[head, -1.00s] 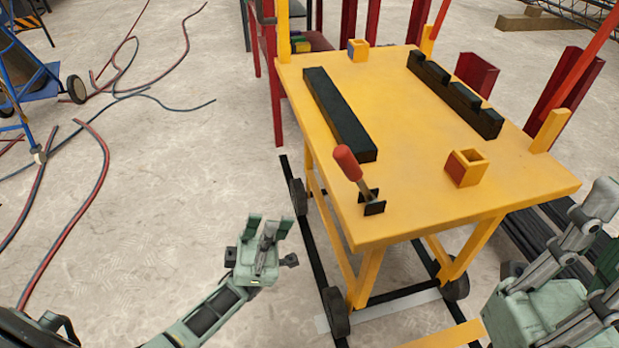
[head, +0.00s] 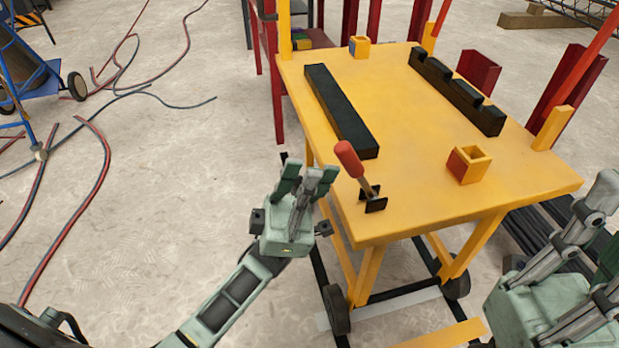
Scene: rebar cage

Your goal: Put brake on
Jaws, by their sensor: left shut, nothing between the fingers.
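The brake lever with its red handle (head: 348,158) stands on a small black bracket (head: 375,203) at the near left corner of the yellow cart (head: 430,205). The lever tilts up and to the left. My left gripper (head: 307,178) is shut and empty, just left of the red handle and beside the cart's left edge. A small gap shows between its fingers and the handle in this view. My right gripper (head: 603,210) is at the right edge, partly cut off by the frame, and its jaw state is unclear.
The cart's top bears a long black bar (head: 338,108), a notched black bar (head: 456,92) and two small yellow-and-red blocks, one near (head: 468,164) and one far (head: 358,47). Black wheels (head: 336,308) stand on rails. Hoses (head: 95,180) lie on the open floor at left.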

